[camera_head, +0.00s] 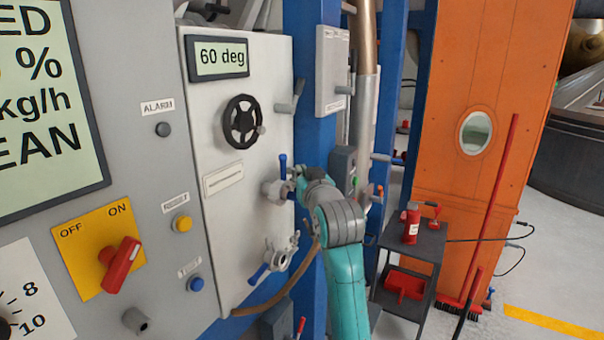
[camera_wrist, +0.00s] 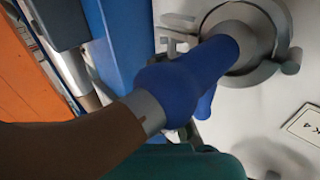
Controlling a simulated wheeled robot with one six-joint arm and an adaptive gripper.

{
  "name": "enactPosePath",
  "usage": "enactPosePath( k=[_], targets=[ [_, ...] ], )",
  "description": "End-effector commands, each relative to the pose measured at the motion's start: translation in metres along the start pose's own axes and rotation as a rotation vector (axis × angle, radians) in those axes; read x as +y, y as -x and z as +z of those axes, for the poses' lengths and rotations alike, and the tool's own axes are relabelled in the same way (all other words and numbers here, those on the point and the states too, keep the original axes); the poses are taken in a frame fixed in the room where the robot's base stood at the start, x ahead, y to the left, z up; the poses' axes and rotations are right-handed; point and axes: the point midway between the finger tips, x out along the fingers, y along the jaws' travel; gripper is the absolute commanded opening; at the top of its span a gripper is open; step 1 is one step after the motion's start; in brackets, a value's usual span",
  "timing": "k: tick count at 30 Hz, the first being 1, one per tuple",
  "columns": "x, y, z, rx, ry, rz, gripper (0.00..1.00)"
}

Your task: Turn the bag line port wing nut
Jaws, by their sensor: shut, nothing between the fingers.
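The bag line port shows large in the wrist view as a round grey clamp ring (camera_wrist: 285,45) on a pale panel. A blue sleeve (camera_wrist: 185,82) and brown hose (camera_wrist: 80,150) run from it to the lower left. Small grey bars at the ring's left look like the wing nut (camera_wrist: 178,22). In the head view, a grey port (camera_head: 270,190) with blue-handled parts is beside my gripper (camera_head: 296,178). My gripper is shut and empty. Its fingertips are mostly hidden, so I cannot tell whether they touch the port.
A second clamped port (camera_head: 278,258) with a blue handle sits lower on the panel. A black handwheel (camera_head: 241,121) is above. The blue post (camera_head: 312,100) and a grey box (camera_head: 343,165) stand close on the right. A small cart (camera_head: 425,240) stands farther right.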

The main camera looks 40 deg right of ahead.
Motion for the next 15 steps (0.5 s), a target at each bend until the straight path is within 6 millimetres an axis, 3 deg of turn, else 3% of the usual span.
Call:
enactPosePath(
  k=[15],
  targets=[
    [0.005,-0.011,0.0,-0.001,-0.001,-0.144,0.0]
  ],
)
